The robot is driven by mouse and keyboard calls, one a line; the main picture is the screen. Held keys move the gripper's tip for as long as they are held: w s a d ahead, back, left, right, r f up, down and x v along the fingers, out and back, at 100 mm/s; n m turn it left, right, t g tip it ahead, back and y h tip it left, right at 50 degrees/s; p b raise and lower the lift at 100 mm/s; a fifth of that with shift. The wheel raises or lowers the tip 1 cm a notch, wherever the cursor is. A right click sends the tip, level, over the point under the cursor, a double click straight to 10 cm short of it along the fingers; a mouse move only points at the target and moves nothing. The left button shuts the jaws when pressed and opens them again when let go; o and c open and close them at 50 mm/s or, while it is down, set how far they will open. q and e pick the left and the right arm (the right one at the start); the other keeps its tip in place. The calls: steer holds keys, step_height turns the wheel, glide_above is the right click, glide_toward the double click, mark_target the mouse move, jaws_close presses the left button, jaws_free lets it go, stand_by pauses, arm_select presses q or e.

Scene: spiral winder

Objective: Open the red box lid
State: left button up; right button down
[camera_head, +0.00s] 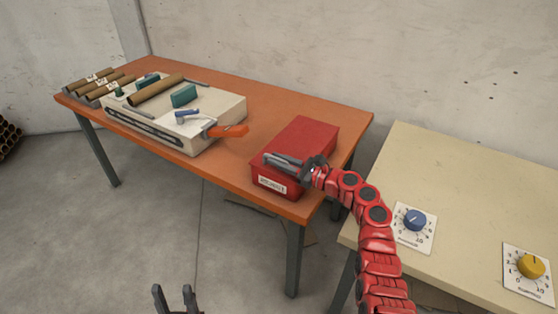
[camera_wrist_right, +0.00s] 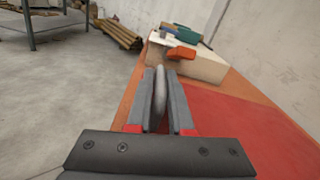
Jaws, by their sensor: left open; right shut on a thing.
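The red box (camera_head: 306,142) stands on the near right part of the orange table, with a white label on its front. Its lid looks closed. In the head view my right gripper (camera_head: 282,161) is at the front top edge of the box, its fingers lying across the lid. In the right wrist view the right gripper (camera_wrist_right: 160,98) is shut on a light grey, curved handle (camera_wrist_right: 160,92), with the red lid (camera_wrist_right: 248,135) to its right. My left gripper (camera_head: 174,298) is low at the bottom edge of the head view, open and empty, away from the box.
The orange table (camera_head: 270,98) also carries a white winder machine (camera_head: 225,105) with an orange handle (camera_head: 228,131) left of the box. Cardboard tubes (camera_head: 100,84) lie at the far left. A beige table (camera_head: 460,185) with a blue knob (camera_head: 414,220) and yellow knob (camera_head: 531,266) stands right.

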steer(key=shift+d, duration=0.1)
steer(key=w+d+r+m+p, duration=0.2)
steer(key=r+p, duration=0.3)
steer(key=r, duration=0.3)
steer(key=w+d+r+m+p, duration=0.2)
steer(key=w+r+m+p, duration=0.2)
steer(key=r, duration=0.5)
steer(key=shift+w+d+m+p, duration=0.35)
steer(key=shift+m+p, duration=0.25)
steer(key=shift+p, duration=0.4)
steer(key=shift+r, duration=0.1)
